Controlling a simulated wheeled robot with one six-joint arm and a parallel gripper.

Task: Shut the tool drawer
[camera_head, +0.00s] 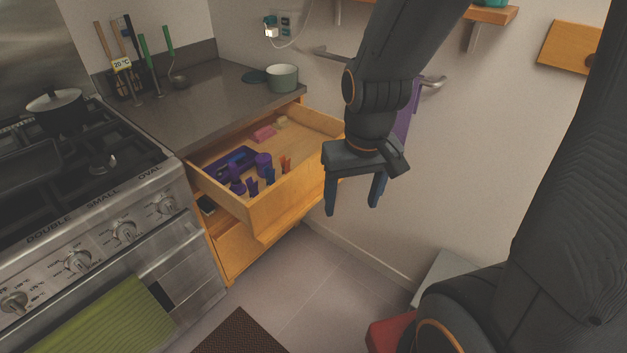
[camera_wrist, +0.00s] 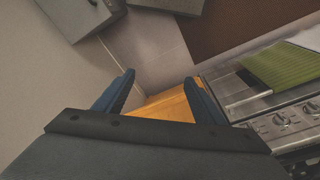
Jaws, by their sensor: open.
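The tool drawer (camera_head: 283,203) is a wooden drawer pulled well out from under the grey counter, left of centre in the head view. It holds a purple tray and several small purple, pink and orange items. My gripper (camera_head: 352,204) is open and empty, with its blue fingers pointing down. In the head view it appears just right of the drawer's right end, and I cannot tell whether it touches. In the wrist view the two fingers of my gripper (camera_wrist: 160,92) stand apart, with an orange wooden surface (camera_wrist: 165,106) of the cabinet or drawer showing between them.
A steel stove (camera_head: 110,235) with a green towel (camera_head: 112,318) stands left of the drawer. A pot (camera_head: 283,77) and a tool holder (camera_head: 130,82) sit on the counter. A rail (camera_head: 330,54) runs along the wall.

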